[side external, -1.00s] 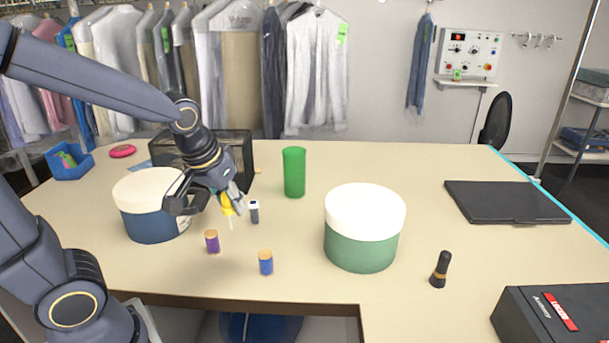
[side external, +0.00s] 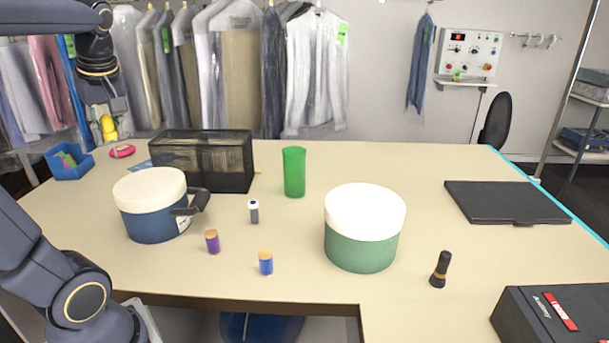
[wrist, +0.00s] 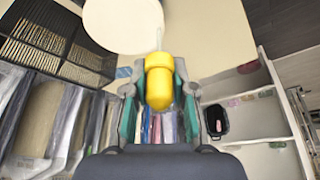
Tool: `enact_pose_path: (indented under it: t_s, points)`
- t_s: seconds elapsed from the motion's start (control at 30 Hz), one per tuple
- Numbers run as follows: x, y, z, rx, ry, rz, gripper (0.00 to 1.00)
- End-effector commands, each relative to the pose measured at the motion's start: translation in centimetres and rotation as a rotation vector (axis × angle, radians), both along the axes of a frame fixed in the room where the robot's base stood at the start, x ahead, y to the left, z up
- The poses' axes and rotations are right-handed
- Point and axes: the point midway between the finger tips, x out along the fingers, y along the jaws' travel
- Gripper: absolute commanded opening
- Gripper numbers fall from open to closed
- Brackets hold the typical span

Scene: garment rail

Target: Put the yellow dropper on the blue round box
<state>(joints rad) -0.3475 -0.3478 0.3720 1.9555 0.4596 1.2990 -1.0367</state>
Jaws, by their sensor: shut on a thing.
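The yellow dropper (side external: 108,128) is held by my gripper (side external: 106,114), high at the left in the side view, in front of the hanging garments. In the wrist view the dropper (wrist: 159,82) sits between the two teal-padded fingers (wrist: 157,100), its clear thin tip pointing up in the picture. The blue round box (side external: 152,222) with its cream-white lid (side external: 149,184) stands at the left of the table. My gripper is above and to the left of it, apart from it. A pale round lid (wrist: 122,22) shows at the top of the wrist view.
A black item (side external: 192,203) is against the box's right side. A black mesh basket (side external: 205,160) stands behind, a blue bin (side external: 70,163) at back left. A green cup (side external: 294,172), small spools and a green round box (side external: 361,245) stand to the right.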

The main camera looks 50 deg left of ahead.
Motion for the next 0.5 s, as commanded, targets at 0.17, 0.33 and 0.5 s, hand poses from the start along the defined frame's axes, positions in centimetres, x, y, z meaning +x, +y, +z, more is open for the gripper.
enact_pose_path:
  t_s: [0.17, 0.33, 0.5]
  points:
    - [1.6, 2.3, -1.4, -0.004, 0.006, 0.016, 0.1]
    - [4.8, 5.7, -3.5, -0.001, 0.007, 0.017, 0.1]
    - [7.1, 8.2, -6.7, -0.003, 0.008, 0.015, 0.1]
